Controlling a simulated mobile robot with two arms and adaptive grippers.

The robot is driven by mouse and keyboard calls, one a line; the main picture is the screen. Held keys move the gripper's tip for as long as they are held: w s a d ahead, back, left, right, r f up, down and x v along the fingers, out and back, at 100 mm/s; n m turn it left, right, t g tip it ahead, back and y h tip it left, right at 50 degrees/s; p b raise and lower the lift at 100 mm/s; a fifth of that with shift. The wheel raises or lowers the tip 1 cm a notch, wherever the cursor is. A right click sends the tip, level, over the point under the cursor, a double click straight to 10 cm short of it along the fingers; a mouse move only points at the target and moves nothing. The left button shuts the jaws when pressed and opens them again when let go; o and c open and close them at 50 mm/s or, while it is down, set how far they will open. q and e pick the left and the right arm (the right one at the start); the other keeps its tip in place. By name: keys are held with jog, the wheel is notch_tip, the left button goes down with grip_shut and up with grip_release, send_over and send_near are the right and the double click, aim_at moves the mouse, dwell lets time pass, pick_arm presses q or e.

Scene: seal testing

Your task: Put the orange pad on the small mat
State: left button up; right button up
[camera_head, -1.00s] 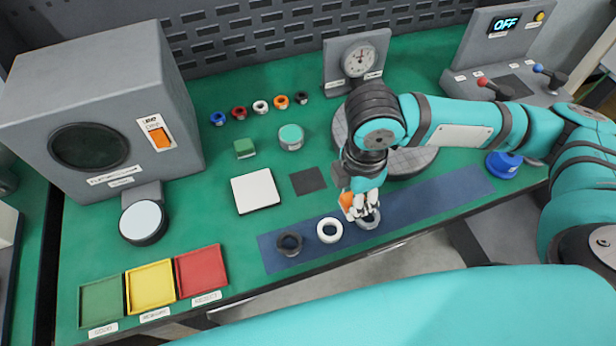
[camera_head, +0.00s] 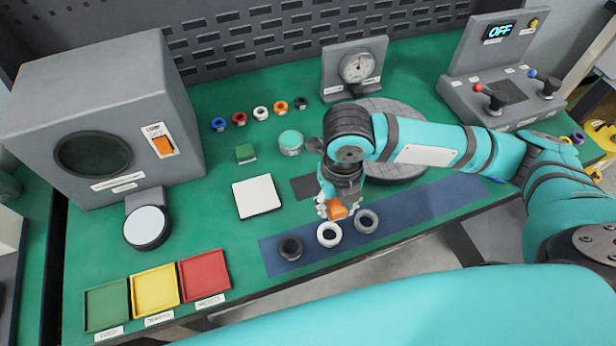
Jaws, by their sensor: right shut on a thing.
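The orange pad (camera_head: 338,211) is in the fingers of my right gripper (camera_head: 332,208). The gripper is shut on it and partly hides it. It appears just above the white ring on the blue strip, though the exact height is hard to tell. The small mat (camera_head: 302,188) is a dark grey square on the green bench top, just left of the gripper and right of the white square plate. My right gripper and wrist cover its right side. My left gripper is out of view.
A white square plate (camera_head: 256,196) lies left of the mat. Dark, white and grey rings (camera_head: 367,221) sit on the blue strip (camera_head: 430,204). A green block (camera_head: 245,153) and a round teal-topped tin (camera_head: 290,142) stand behind. Green, yellow and red trays (camera_head: 204,275) are at front left.

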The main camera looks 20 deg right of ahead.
send_over(308, 186)
jog(key=shift+f+p, duration=0.4)
jog(key=shift+f, duration=1.85)
jog(key=shift+f, duration=0.1)
jog(key=o, duration=1.1)
notch_tip(308, 186, up, 12)
jog(key=shift+r, duration=0.15)
jog(key=shift+a, duration=0.1)
